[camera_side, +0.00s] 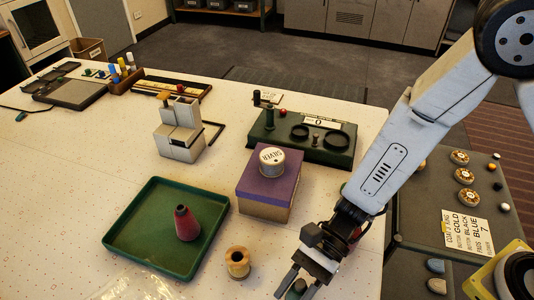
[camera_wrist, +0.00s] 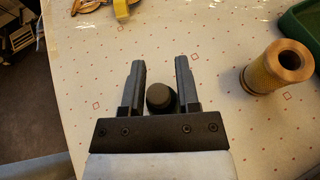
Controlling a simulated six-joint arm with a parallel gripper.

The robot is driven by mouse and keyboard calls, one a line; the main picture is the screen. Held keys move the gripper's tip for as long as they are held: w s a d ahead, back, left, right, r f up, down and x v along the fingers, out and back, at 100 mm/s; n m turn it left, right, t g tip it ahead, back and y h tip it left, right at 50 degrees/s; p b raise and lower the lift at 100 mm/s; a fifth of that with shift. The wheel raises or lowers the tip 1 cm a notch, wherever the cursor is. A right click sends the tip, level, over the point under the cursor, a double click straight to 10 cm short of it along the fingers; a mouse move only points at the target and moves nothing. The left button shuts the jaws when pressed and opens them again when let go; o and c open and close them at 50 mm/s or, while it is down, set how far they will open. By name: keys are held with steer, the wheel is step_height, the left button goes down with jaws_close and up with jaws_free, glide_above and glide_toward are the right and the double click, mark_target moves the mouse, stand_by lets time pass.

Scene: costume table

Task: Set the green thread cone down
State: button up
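The green thread cone (camera_side: 297,287) is at the bottom edge of the side view, between the fingers of my gripper (camera_side: 299,285). In the wrist view, the dark round top of the cone (camera_wrist: 160,96) shows between the two fingers of my gripper (camera_wrist: 160,75), with a finger close along each side. My gripper looks shut on the cone's body below that top. The lower part of the cone is hidden, so I cannot tell whether its base touches the table. The cone looks roughly upright.
A wooden spool (camera_side: 237,262) stands left of my gripper; it also shows in the wrist view (camera_wrist: 278,67). A green tray (camera_side: 125,241) holds a red cone (camera_side: 186,223). A purple-topped box (camera_side: 267,190) carries a white round tin (camera_side: 271,161). Bare table surrounds the cone.

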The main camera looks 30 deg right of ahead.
steer(key=o, duration=0.3)
steer(key=shift+r, duration=0.1)
steer(key=shift+v, duration=6)
steer(key=d+n+h, duration=0.2)
steer(key=d, duration=0.2)
steer(key=d+f+n+t+h, duration=0.1)
steer(key=d+n+h, duration=0.1)
steer(key=d+h, duration=0.1)
steer(key=s+d+f+n+h, duration=0.1)
steer(key=d+n+h, duration=0.1)
steer(key=d, duration=0.2)
steer(key=shift+d+f+n+t+h, duration=0.15)
steer(key=shift+d+n+t+h, duration=0.15)
steer(key=shift+d+t, duration=0.1)
steer(key=shift+w+d+r+n+t+h, duration=0.45)
steer(key=shift+w+d+n+t+h, duration=0.55)
steer(key=shift+d, duration=0.8)
steer(key=shift+w+d+r+n+t+h, duration=0.6)
steer(key=shift+d+n+t, duration=0.35)
steer(key=shift+d+n, duration=0.65)
steer(key=shift+w+d+r+n+t+h, duration=0.3)
steer(key=shift+w+d+n+t+h, duration=0.5)
steer(key=shift+d, duration=1.2)
